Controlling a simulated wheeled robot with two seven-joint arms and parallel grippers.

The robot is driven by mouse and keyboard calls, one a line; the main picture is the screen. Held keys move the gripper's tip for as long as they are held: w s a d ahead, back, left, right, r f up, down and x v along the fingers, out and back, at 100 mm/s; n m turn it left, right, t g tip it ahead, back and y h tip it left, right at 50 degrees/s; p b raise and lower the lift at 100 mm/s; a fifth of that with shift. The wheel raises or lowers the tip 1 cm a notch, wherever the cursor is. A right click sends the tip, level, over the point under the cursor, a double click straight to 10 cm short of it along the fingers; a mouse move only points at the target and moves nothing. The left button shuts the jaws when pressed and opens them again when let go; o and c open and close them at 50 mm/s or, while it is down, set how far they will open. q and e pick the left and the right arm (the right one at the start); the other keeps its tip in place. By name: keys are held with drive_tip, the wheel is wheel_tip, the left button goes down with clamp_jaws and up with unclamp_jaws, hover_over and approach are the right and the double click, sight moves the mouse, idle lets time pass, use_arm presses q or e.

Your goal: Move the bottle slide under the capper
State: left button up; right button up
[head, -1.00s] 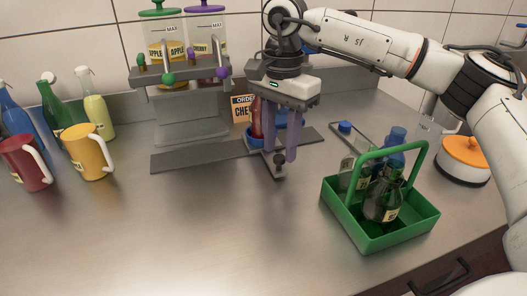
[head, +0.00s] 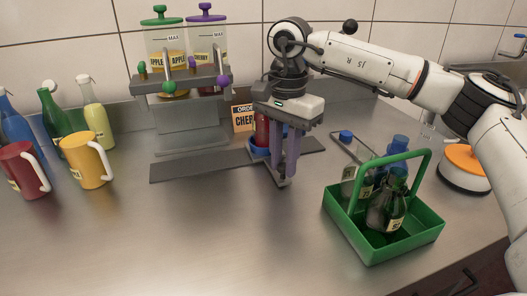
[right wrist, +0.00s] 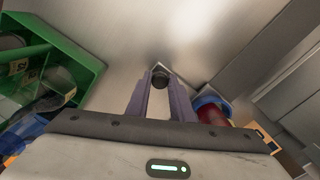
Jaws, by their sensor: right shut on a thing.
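My right gripper (head: 284,174) is shut on the dark knob (right wrist: 160,77) at the front of the bottle slide (head: 283,183). The slide's blue cup (head: 257,152) holds a red-filled bottle (head: 262,131), partly hidden behind the fingers. In the right wrist view the blue cup and red bottle (right wrist: 213,114) are just right of the fingers. The slide sits on a long grey rail (head: 200,168). I cannot make out the capper for certain; the arm and gripper hide part of the area behind. My left gripper is not in view.
Left of the slide, the dispenser stand (head: 180,85) carries green-lidded and purple-lidded tanks. A green carrier (head: 375,238) with bottles stands to the right, near the gripper. A red jug (head: 22,170) and yellow jug (head: 84,160) stand at left. The front counter is clear.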

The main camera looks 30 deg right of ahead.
drive_tip(key=d, duration=0.2)
drive_tip(key=shift+s+d, duration=0.3)
drive_tip(key=shift+s+d+p, duration=0.15)
drive_tip(key=shift+d, duration=0.5)
drive_tip(key=shift+s+d+p, duration=0.15)
drive_tip(key=shift+d, duration=0.5)
drive_tip(key=shift+s+d, duration=0.2)
drive_tip(key=shift+d, duration=0.55)
drive_tip(key=shift+s+d, duration=0.15)
drive_tip(key=shift+d, duration=0.6)
drive_tip(key=shift+s+d+p, duration=0.2)
drive_tip(key=shift+d+p, duration=0.15)
drive_tip(key=shift+d, duration=0.35)
drive_tip(key=o, duration=0.9)
